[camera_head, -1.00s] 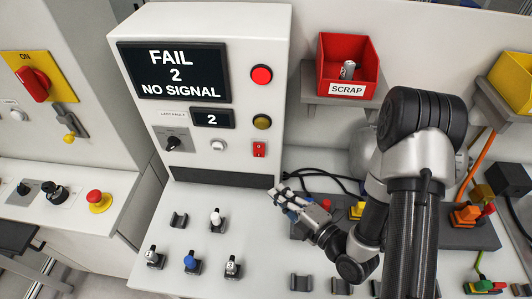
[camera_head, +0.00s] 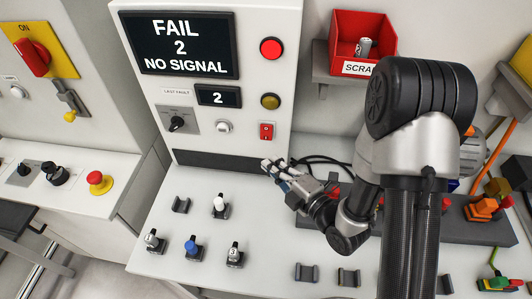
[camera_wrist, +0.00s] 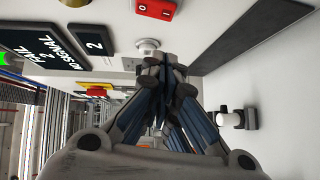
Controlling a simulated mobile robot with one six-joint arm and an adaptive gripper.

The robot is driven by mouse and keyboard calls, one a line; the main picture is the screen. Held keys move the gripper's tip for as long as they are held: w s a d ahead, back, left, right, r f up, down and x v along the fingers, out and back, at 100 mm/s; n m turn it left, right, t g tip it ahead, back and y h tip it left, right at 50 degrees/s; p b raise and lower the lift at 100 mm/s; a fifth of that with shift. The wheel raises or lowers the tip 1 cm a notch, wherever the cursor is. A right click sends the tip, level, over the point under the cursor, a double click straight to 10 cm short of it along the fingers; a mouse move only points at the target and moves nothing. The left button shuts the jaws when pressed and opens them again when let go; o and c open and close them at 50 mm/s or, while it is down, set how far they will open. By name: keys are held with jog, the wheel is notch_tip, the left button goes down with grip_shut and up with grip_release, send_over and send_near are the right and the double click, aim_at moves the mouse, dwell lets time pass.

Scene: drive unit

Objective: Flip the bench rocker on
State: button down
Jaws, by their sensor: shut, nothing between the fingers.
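The red bench rocker (camera_head: 266,131) sits on the front of the white tester panel, below the amber lamp and right of a white button. In the wrist view the rocker (camera_wrist: 156,9) shows at the top, with 0 and 1 marks. My gripper (camera_head: 270,168) is shut and empty, in front of the panel's lower dark strip. It is below the rocker and apart from it. In the wrist view my gripper's fingers (camera_wrist: 164,70) are together, near the white button (camera_wrist: 148,45). The screen (camera_head: 181,45) reads FAIL 2 NO SIGNAL.
A black knob (camera_head: 177,123) and a small display (camera_head: 219,96) reading 2 are on the panel. Several small parts stand in holders on the white bench (camera_head: 160,220). A red scrap bin (camera_head: 347,28) hangs at the right. Dark cables lie behind my gripper.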

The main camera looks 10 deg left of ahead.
aim_at(266, 133)
jog(key=w+a+f+b, duration=0.1)
jog(key=w+a+b, duration=0.2)
jog(key=w+b, duration=0.4)
jog(key=shift+a, duration=0.25)
dwell(0.5)
